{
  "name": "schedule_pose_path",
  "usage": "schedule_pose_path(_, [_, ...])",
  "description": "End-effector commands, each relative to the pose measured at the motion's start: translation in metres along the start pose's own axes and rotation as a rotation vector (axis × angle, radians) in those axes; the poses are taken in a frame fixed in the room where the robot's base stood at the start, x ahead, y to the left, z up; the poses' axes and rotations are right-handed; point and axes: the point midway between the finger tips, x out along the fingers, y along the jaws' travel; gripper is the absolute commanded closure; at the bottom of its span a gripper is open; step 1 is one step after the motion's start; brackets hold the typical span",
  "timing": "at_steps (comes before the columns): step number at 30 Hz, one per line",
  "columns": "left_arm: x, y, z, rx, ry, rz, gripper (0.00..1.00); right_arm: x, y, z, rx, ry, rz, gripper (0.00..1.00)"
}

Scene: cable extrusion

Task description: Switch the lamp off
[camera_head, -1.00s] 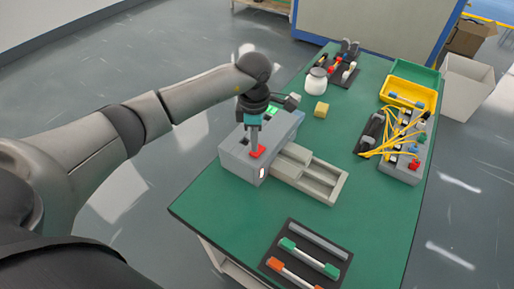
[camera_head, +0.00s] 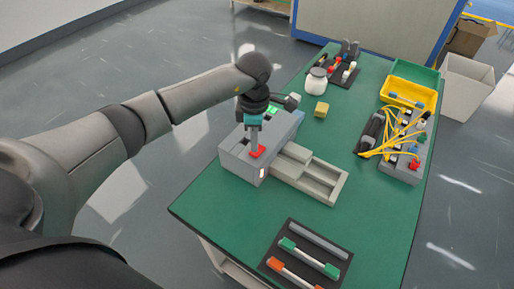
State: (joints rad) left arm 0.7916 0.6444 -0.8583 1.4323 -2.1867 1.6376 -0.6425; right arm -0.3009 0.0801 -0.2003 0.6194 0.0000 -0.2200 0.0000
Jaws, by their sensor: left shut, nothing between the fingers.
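A grey box-shaped machine (camera_head: 238,165) stands at the left edge of the green table. On its top is a red button or switch (camera_head: 259,153). A bright green patch (camera_head: 272,109), perhaps a lit lamp, shows at the box's far end behind my gripper. A small white lit-looking patch (camera_head: 262,174) is on the box's near end; I cannot tell which is the lamp. My left gripper (camera_head: 254,151) is shut and empty, pointing down with its tips at the red button, touching or just above it. It partly hides the box top. My right gripper is not in view.
A pale grey tray (camera_head: 325,184) adjoins the box on the right. A black tray (camera_head: 322,256) with coloured rods lies at the near edge. A white jar (camera_head: 316,80), a yellow block (camera_head: 321,110) and a grey unit with yellow cables (camera_head: 400,168) stand farther off. The table's middle right is clear.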

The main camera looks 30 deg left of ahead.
Motion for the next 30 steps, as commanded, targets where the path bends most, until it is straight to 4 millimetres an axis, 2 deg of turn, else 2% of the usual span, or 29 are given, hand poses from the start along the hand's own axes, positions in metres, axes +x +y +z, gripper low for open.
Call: schedule_pose_path(30, [0.016, 0.0, 0.0, -0.001, 0.0, 0.0, 1.0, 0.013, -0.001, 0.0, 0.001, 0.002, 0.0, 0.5])
